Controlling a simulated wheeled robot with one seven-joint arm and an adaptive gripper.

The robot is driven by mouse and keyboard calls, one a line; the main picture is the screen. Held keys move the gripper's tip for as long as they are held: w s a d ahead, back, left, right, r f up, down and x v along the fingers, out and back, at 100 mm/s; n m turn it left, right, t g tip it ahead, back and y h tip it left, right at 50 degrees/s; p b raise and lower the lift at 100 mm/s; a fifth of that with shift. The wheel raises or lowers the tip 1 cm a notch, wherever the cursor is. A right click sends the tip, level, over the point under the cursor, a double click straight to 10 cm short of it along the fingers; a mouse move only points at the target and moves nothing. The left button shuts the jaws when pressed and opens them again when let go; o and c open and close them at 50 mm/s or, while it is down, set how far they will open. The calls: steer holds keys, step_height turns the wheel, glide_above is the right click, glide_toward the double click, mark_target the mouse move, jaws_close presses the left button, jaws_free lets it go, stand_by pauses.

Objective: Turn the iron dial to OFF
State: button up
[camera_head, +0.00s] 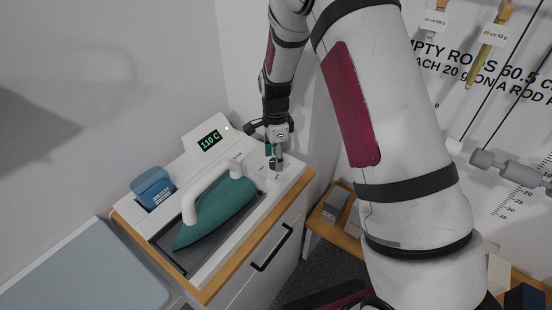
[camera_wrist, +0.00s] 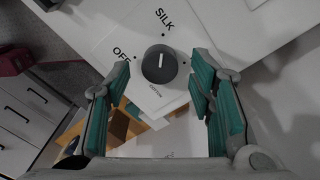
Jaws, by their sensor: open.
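The iron dial (camera_wrist: 160,63) is a dark grey round knob with a pale line on top, on a white panel. The line looks upright in the wrist view; which end is the pointer I cannot tell. OFF (camera_wrist: 121,52) is printed to its left, SILK (camera_wrist: 164,18) above it, and a small label, seemingly COTTON, below it. My gripper (camera_wrist: 160,82) is open, with teal-padded fingers on either side of the dial and visible gaps between. In the head view my gripper (camera_head: 276,160) hangs over the right end of the iron station, hiding the dial.
The teal iron (camera_head: 217,212) with a white handle rests on the station left of my gripper. A display (camera_head: 209,140) reads 110 C behind it. A blue container (camera_head: 152,186) stands at the left. A wall rises close behind my gripper.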

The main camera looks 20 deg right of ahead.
steer(key=shift+f, duration=0.6)
steer(key=c, duration=1.2)
steer(key=shift+o, duration=0.2)
